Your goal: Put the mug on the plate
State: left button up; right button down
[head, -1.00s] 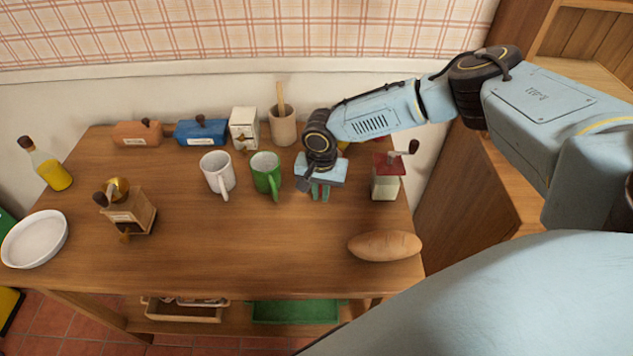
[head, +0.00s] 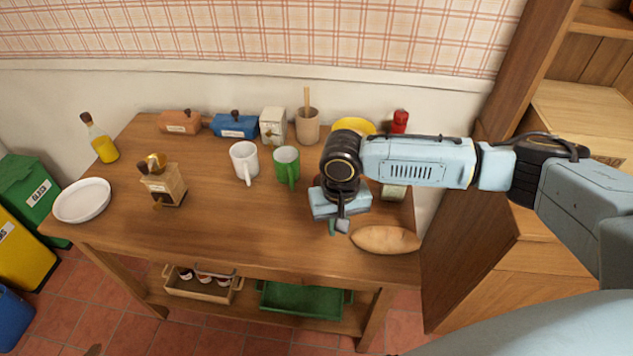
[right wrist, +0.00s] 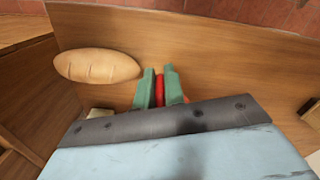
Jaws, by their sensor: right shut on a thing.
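A white mug (head: 244,163) and a green mug (head: 287,167) stand upright side by side near the back middle of the table. A white plate (head: 81,201), round with a raised rim, sits at the table's left end. My right gripper (head: 337,227) is over the right part of the table, right of the green mug and close to the bread. In the right wrist view its green fingers (right wrist: 159,89) are shut on a narrow red thing (right wrist: 159,88), mostly hidden, so I cannot tell what it is. My left gripper is out of view.
A bread loaf (head: 385,239) lies at the front right. A wooden grinder (head: 164,184) stands between plate and mugs. The front middle is clear.

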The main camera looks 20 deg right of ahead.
aim_at(77, 204)
jog(key=k, duration=1.15)
jog(key=u, duration=1.65)
jog(key=i, duration=1.55)
jog(key=u, duration=0.25)
jog(key=i, duration=1.6)
jog(key=z, duration=1.55)
jog(key=i, duration=0.85)
jog(key=z, duration=0.95)
